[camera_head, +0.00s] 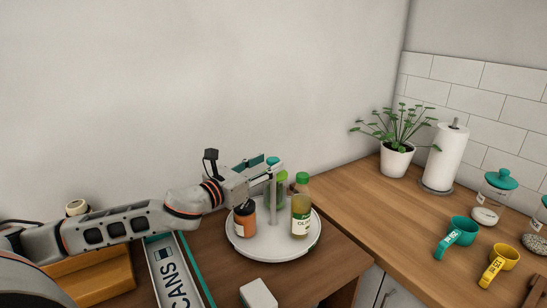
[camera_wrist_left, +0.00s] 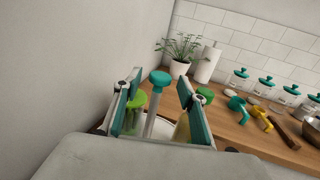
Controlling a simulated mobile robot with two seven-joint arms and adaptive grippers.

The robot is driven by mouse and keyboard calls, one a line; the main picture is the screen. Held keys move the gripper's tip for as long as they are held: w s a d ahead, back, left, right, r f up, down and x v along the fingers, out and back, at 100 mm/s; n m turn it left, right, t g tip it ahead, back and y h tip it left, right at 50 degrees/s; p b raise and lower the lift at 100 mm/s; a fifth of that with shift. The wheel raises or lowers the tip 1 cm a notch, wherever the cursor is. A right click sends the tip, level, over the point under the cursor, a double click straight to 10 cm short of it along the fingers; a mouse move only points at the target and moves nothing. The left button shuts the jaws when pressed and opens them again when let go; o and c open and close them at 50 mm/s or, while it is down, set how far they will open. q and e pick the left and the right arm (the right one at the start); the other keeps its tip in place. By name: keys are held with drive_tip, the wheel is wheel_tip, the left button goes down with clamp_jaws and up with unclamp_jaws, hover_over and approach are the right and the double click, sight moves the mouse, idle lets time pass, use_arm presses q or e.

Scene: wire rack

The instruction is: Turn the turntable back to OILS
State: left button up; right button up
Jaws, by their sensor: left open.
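The white round turntable (camera_head: 262,247) stands on the wooden counter. It bears an orange jar with a dark lid (camera_head: 244,218), an oil bottle with a green cap (camera_head: 300,212) and a green container (camera_head: 279,188) behind, partly hidden. A grey post with a teal knob (camera_wrist_left: 160,77) rises among them. My left gripper (camera_head: 268,172) is open above the turntable. In the left wrist view its two teal-padded fingers (camera_wrist_left: 159,95) stand on either side of the post, with gaps visible. Any OILS marking on the turntable cannot be read. My right gripper is not in view.
A CANS tray (camera_head: 172,275) lies left of the turntable, and a white block (camera_head: 258,293) is in front. On the right counter are a plant (camera_head: 398,160), a paper towel roll (camera_head: 447,155), a teal cup (camera_head: 463,229), a yellow cup (camera_head: 506,257) and jars. The wall is close behind.

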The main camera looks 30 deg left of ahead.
use_arm(q)
drive_tip(key=shift+x, duration=1.15)
drive_tip(key=shift+w+d+p, duration=0.1)
drive_tip(key=shift+w+p, duration=0.2)
drive_tip(key=shift+w, duration=0.1)
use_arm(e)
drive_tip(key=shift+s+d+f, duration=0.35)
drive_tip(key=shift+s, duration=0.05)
